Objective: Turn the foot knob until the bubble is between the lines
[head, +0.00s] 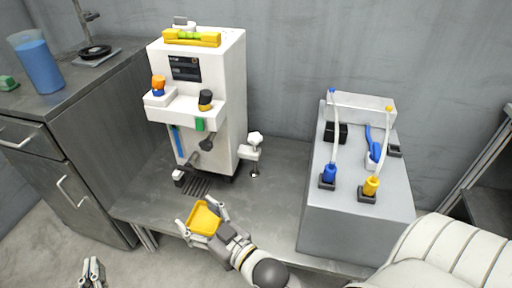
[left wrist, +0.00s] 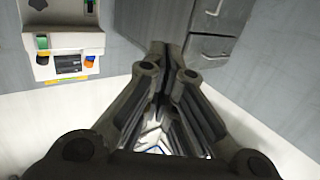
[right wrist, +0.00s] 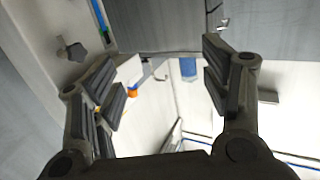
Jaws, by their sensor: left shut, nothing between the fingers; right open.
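A white machine (head: 228,95) stands on the grey bench. A yellow spirit level (head: 192,38) with a green vial lies on its top; the bubble is too small to make out. It shows small in the left wrist view (left wrist: 66,80). My right gripper (head: 201,214) is open in front of the machine, apart from the foot knob. My left gripper (head: 93,267) is shut and empty at the lower left, away from the machine; it also shows in the left wrist view (left wrist: 163,75).
A yellow piece (head: 205,218) shows between my right fingers in the head view; contact is unclear. A grey box (head: 350,215) with blue and yellow plugs stands to the right. A blue jug (head: 38,65) is on the left cabinet. Bench between machine and box is clear.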

